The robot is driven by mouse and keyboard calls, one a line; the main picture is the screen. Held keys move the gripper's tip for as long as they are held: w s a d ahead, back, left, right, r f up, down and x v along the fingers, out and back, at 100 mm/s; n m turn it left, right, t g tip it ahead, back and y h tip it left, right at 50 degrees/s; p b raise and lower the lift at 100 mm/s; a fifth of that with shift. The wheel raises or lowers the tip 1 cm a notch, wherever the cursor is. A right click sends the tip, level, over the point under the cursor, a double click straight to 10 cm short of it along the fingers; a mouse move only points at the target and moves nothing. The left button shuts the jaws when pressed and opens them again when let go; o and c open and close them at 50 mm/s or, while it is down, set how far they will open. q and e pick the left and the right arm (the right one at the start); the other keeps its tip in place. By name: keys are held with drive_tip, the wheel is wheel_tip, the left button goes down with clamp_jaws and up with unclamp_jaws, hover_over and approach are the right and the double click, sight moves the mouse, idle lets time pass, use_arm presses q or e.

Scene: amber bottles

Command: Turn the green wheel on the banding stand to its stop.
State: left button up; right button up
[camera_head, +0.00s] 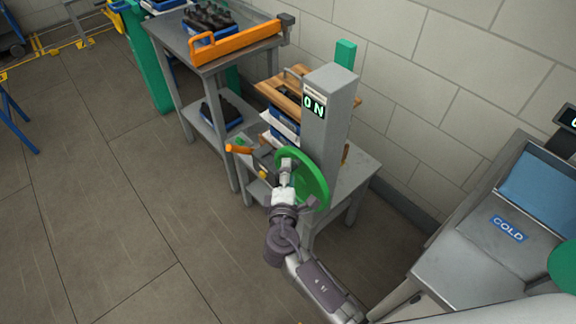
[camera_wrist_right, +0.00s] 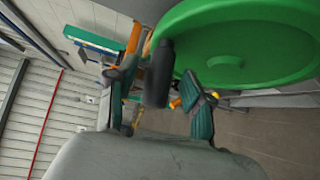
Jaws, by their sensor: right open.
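The banding stand (camera_head: 326,140) is a grey upright column with a lit display reading "ON". Its green wheel (camera_head: 317,180) is mounted on the side facing my arm. In the right wrist view the green wheel (camera_wrist_right: 250,35) fills the upper right, very close. My right gripper (camera_head: 287,164) is open at the left part of the wheel, overlapping it in the head view. I cannot tell whether the fingers touch the wheel. A dark upright piece (camera_wrist_right: 158,75) shows before the rim in the wrist view. My left gripper is out of view.
A grey table (camera_head: 357,170) carries the stand, with a wooden crate-like stack behind. Another grey table (camera_head: 170,30) at the back left holds an orange rail (camera_head: 235,44) and dark bottles (camera_head: 208,17). A steel basin labelled "COLD" (camera_head: 508,229) stands right.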

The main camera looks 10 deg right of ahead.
drive_tip(key=shift+x, duration=0.9)
drive_tip(key=shift+c, duration=0.2)
clamp_jaws()
